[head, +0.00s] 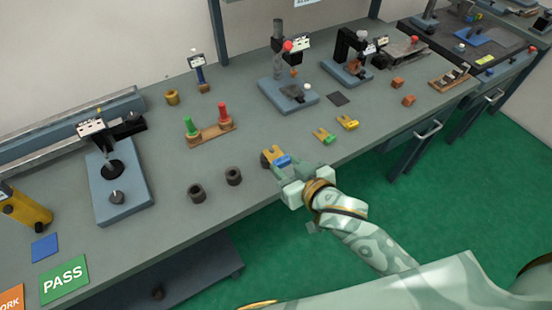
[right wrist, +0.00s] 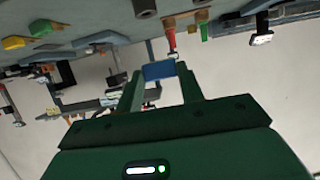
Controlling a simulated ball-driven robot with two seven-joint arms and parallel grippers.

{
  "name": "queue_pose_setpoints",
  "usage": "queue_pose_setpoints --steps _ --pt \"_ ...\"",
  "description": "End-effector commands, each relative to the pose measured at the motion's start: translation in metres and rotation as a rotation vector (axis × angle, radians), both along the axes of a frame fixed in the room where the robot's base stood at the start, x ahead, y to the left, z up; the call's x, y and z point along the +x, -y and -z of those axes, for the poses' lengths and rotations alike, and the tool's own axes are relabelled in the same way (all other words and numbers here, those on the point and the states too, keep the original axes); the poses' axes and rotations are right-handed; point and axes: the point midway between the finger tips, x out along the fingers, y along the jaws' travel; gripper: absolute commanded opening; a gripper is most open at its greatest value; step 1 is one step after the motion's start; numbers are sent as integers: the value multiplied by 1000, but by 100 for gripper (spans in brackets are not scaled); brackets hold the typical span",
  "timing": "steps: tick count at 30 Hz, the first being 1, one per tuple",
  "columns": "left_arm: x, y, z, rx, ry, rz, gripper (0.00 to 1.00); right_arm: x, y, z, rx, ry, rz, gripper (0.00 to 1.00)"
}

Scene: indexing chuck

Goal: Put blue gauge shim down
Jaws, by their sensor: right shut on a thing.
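In the right wrist view the blue part (right wrist: 158,70) sits between the two fingertips (right wrist: 159,76). In the head view the shim is very low over the bench top; I cannot tell whether it touches it. My left gripper is not in view.
A green shim (head: 325,136) and a yellow shim (head: 347,122) lie to the right. Two dark rings (head: 197,193) stand to the left. A wooden rack (head: 208,135) with green and red handles stands behind. The bench top (head: 262,197) close by is mostly clear.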

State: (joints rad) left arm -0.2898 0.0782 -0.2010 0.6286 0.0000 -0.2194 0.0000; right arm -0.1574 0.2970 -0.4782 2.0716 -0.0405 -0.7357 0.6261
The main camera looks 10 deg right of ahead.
Motion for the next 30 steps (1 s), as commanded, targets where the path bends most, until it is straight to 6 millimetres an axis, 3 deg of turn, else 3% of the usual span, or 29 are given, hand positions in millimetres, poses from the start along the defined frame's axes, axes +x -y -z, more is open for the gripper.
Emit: queue_pose_setpoints --steps 7,12,22,27,30 --pt "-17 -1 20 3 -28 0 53 67 31 35 -7 2 2 14" --pt "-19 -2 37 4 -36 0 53 95 43 72 -4 -1 3 14" --pt "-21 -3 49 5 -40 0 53 115 52 98 -1 -1 3 14" --pt "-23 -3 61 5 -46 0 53 114 51 125 -1 -3 1 14" --pt "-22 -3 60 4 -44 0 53 114 51 124 -1 0 2 14"
